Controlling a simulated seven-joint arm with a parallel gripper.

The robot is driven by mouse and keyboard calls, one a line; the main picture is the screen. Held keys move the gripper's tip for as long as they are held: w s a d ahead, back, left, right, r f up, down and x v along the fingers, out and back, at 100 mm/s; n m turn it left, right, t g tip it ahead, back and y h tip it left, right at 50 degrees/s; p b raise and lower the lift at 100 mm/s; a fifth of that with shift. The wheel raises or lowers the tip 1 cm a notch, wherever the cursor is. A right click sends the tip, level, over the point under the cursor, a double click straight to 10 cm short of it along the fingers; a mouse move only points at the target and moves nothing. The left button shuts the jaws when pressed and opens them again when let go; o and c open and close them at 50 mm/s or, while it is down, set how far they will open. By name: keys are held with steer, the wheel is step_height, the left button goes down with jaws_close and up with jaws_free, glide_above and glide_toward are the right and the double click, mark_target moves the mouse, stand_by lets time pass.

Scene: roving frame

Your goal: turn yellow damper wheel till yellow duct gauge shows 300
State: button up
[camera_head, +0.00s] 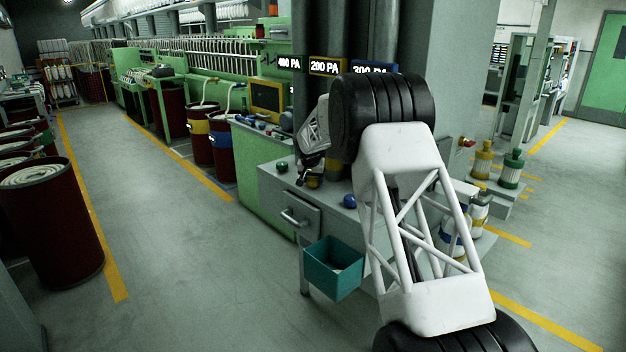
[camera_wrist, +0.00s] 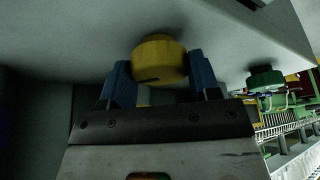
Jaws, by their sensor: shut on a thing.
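The yellow damper wheel (camera_wrist: 160,60) sits between the two blue fingers of my gripper (camera_wrist: 160,82) in the wrist view. The fingers are shut on it from both sides. A dark mark shows on its side.
A green wheel (camera_head: 282,167) stands left of the yellow one and a blue wheel (camera_head: 349,201) right of it on the bench. Other gauges read 400 PA (camera_head: 290,62) and 300 PA (camera_head: 373,70), the latter partly covered by my arm. A teal bin (camera_head: 333,268) hangs in front.

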steer(key=m+h, duration=0.1)
steer(key=m, duration=0.2)
steer(key=shift+a, duration=0.1)
steer(key=m+g+h, duration=0.1)
steer(key=m, duration=0.3)
steer(key=shift+w+h, duration=0.1)
steer(key=shift+h, duration=0.3)
steer(key=m+g, duration=0.1)
steer(key=m, duration=0.2)
steer(key=m+g+h, duration=0.1)
steer(key=m, duration=0.2)
steer(key=shift+w+m, duration=0.1)
steer(key=shift+m, duration=0.2)
steer(key=m+g, duration=0.1)
steer(key=m, duration=0.2)
steer(key=shift+m+g, duration=0.3)
steer(key=shift+g, duration=0.1)
steer(key=m+g, duration=0.1)
steer(key=m, duration=0.2)
steer(key=shift+w+m, duration=0.1)
steer(key=shift+m, duration=0.3)
steer(key=m+g+y, duration=0.1)
steer(key=m, duration=0.2)
steer(key=m+g, duration=0.1)
steer(key=m, duration=0.2)
steer(key=shift+w+y, duration=0.1)
steer(key=shift+y, duration=0.3)
steer(key=o, duration=0.9)
steer(key=shift+r, duration=0.1)
